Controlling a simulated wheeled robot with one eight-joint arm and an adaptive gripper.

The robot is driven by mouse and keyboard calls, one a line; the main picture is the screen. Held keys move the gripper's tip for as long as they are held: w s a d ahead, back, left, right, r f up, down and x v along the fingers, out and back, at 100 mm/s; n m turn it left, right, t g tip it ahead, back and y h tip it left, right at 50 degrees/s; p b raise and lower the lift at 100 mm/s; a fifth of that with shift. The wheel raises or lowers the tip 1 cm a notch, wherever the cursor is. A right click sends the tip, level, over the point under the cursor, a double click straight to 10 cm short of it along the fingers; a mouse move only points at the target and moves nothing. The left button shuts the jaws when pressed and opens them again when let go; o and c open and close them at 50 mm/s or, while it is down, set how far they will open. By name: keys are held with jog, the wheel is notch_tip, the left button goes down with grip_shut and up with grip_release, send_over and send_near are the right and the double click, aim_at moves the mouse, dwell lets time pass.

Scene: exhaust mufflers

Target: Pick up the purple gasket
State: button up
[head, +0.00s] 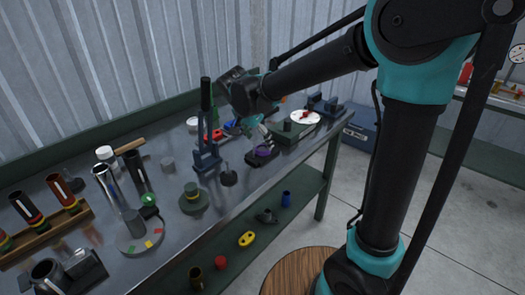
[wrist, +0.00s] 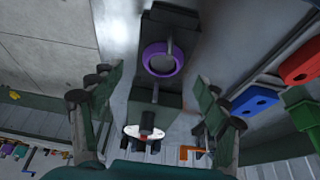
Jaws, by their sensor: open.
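The purple gasket (head: 263,152) is a ring on a small dark stand (head: 251,160) near the front edge of the metal workbench. In the wrist view the gasket (wrist: 147,62) lies around or against a thin grey post on the dark stand; I cannot tell which. My gripper (head: 266,131) is just above the gasket in the head view and partly hides the area behind it. In the wrist view my gripper (wrist: 162,88) is open and empty, its fingers to either side of the picture's middle, with the gasket beyond them, apart from both.
A dark press with a tall upright handle (head: 206,125) stands left of the gasket. A white disc (head: 305,118) on a green block is to the right. Red (wrist: 300,65) and blue (wrist: 255,99) blocks lie right in the wrist view. A lower shelf holds several small parts.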

aim_at(262, 149)
jog(key=x, duration=0.4)
jog(key=shift+w+a+f, duration=0.15)
jog(key=shift+a, duration=0.05)
jog(key=c, duration=1.2)
